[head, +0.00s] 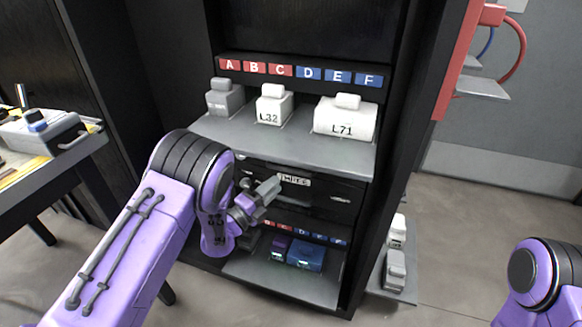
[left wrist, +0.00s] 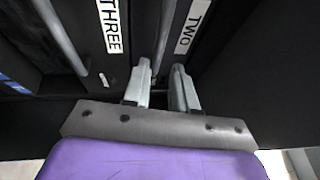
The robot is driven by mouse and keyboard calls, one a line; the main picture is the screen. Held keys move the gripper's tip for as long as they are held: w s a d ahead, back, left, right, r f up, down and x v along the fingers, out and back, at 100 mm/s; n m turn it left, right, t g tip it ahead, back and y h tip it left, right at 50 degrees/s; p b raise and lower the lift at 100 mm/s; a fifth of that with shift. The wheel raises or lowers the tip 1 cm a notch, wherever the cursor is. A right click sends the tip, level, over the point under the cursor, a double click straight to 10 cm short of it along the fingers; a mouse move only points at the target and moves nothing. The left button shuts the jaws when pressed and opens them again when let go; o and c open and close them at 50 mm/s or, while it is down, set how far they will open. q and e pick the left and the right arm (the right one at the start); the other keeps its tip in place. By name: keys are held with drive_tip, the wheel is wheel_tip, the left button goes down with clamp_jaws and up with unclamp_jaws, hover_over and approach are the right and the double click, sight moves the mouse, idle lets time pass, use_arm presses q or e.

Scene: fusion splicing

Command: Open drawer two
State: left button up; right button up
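The wrist view shows a drawer front labelled TWO (left wrist: 187,27), with its bar handle (left wrist: 165,38) beside the label. My left gripper (left wrist: 161,68) is open, its two grey fingers apart with the handle's near end between them. I cannot tell whether the fingers touch it. A label reading THREE (left wrist: 110,27) and another bar handle (left wrist: 65,35) are to the left. In the head view, my left gripper (head: 272,186) is at the dark drawers (head: 318,203) below the grey shelf. The drawers look shut. My right gripper is out of frame.
Above the drawers, a grey shelf (head: 290,146) holds grey and white boxes, including L32 (head: 270,108) and L71 (head: 342,120). A lower shelf (head: 272,277) holds a blue box (head: 306,254). A table (head: 50,170) stands at left. Floor at right is mostly clear.

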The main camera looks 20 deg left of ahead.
sight(291, 169)
use_arm(q)
drive_tip(key=x, duration=0.8)
drive_tip(key=shift+w+f+b, duration=0.1)
drive_tip(key=shift+w+b, duration=0.1)
drive_tip(key=shift+b, duration=0.15)
clamp_jaws()
